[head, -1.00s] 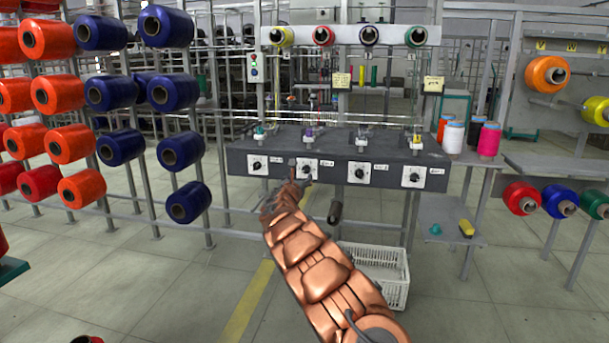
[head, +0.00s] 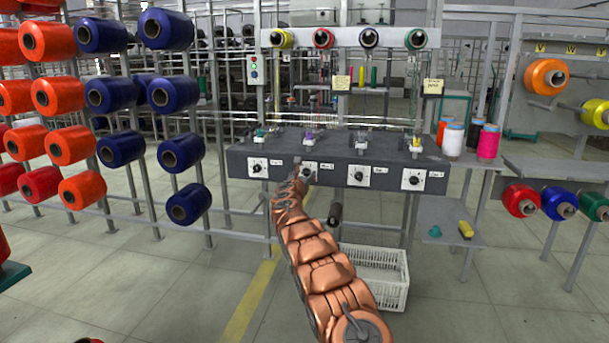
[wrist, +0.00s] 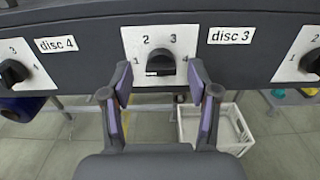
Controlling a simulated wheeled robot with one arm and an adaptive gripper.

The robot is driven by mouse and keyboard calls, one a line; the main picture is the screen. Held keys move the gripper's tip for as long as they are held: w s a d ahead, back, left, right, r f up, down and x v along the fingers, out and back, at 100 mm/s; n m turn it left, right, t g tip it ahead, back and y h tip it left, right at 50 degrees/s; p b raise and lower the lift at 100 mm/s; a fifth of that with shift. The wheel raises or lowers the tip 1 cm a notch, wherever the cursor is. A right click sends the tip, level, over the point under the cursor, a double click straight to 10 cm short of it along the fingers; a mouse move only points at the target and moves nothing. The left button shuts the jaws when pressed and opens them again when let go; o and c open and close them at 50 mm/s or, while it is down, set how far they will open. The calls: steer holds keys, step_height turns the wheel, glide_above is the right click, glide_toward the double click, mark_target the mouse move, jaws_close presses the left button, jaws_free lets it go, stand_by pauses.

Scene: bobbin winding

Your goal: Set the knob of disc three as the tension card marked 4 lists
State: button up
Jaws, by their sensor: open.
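The disc three knob (wrist: 160,64) is black, on a white plate marked 1 to 4, with a "disc 3" label (wrist: 231,35) to its right. I cannot tell which number it points to. In the head view its plate (head: 311,170) is second from the left on the dark rail, partly behind my gripper. My gripper (wrist: 159,79) is open and empty, its two fingers apart on either side below the knob.
The dark rail (head: 240,163) carries other knobs, including one by the "disc 4" label (wrist: 56,44). A white crate (head: 375,290) stands on the floor below. Racks of orange and blue spools (head: 167,89) stand at left. The floor in front is largely clear.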

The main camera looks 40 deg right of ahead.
steer(key=shift+w+d, duration=0.15)
steer(key=shift+d, duration=0.15)
jaws_close()
stand_by(0.6)
